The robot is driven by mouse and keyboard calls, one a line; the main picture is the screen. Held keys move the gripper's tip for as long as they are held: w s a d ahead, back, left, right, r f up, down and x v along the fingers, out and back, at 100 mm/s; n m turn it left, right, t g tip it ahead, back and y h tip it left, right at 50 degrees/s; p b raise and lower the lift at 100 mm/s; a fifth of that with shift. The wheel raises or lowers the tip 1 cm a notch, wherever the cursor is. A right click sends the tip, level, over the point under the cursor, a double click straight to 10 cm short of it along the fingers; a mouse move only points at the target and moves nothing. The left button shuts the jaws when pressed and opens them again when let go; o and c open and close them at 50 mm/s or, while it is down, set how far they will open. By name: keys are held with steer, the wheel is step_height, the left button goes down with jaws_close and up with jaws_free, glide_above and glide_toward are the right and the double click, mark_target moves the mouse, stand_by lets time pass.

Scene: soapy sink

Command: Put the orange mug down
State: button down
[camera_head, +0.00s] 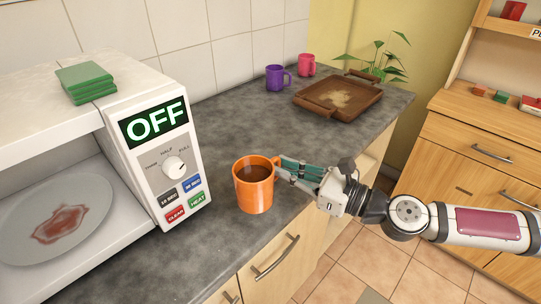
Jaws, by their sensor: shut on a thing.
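The orange mug (254,189) holds a brown liquid and looks upright at the front of the grey counter. It is just right of the microwave. I cannot tell whether its base touches the counter. My gripper (284,170) comes in from the right and is shut on the mug's right side, at its handle. The fingers partly cover the handle.
The open microwave (150,145) with an OFF display stands left; a stained plate (85,212) lies inside and green pads (86,80) on top. A brown tray (310,108), a purple mug (270,76) and a pink mug (306,63) are farther back. Bare counter (225,125) lies between.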

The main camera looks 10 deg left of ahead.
steer(key=w+b, duration=0.2)
steer(key=w, duration=0.2)
steer(key=w+a+b, duration=0.1)
steer(key=w+b, duration=0.1)
steer(key=w, duration=0.2)
steer(key=w+a+f+b, duration=0.1)
steer(key=w+b, duration=0.2)
steer(key=w, duration=0.2)
steer(key=shift+f, duration=0.1)
steer(key=f, duration=0.1)
steer(key=f+b, duration=0.1)
steer(key=shift+w+f, duration=0.35)
steer(key=shift+f, duration=0.4)
steer(key=shift+f, duration=0.15)
steer(key=c, duration=1.7)
jaws_free()
steer(key=shift+s, duration=0.1)
steer(key=v, duration=1.2)
